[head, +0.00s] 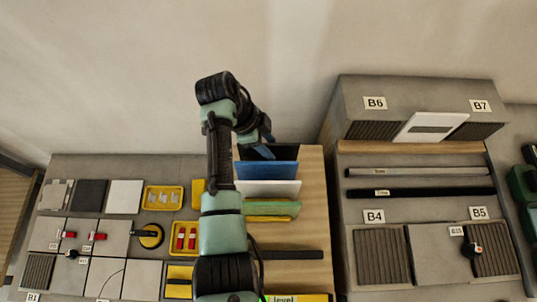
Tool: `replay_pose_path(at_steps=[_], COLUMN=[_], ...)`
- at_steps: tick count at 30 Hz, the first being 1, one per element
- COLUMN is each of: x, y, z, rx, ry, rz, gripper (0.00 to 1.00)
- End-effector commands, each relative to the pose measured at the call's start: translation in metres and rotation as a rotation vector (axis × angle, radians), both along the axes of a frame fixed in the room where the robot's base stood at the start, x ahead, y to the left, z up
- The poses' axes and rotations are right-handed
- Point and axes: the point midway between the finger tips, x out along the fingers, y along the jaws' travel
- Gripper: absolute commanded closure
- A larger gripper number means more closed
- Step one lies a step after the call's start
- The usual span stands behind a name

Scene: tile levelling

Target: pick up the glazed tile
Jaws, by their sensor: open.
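Several coloured panels stand on edge in a row on the wooden board: a blue one (264,174), a white one (270,189) and a green one (278,209). Flat tiles lie at the far left: a white one (124,197), a dark one (89,196) and a speckled grey one (54,195). No label marks which one is the glazed tile. My gripper (266,150) is at the back end of the row, over or close beside the blue panel. Its jaws are open, with the fingertips small and partly hidden by my arm.
Yellow trays (163,198) with small parts and a black-and-yellow suction cup (150,236) lie left of my arm. At right, a grey bench holds two bars (417,172) and ribbed pads B4 and B5 (383,257). A raised block (420,96) stands behind it.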

Motion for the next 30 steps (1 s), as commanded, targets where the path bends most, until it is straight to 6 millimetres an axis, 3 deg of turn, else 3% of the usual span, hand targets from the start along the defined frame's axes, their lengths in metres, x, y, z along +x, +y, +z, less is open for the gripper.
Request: replay_pose_path(at_steps=[6,12,14,30], x=[-0.0001,-0.0001,-0.0001,0.0], y=[0.0,0.0,0.0,0.0], z=[-0.0001,0.0,0.0,0.0001], rx=[0.0,0.0,0.0,0.0], ry=[0.0,0.0,0.0,0.0], rz=[0.0,0.0,0.0,0.0], gripper=[0.57,0.93,1.0,1.0])
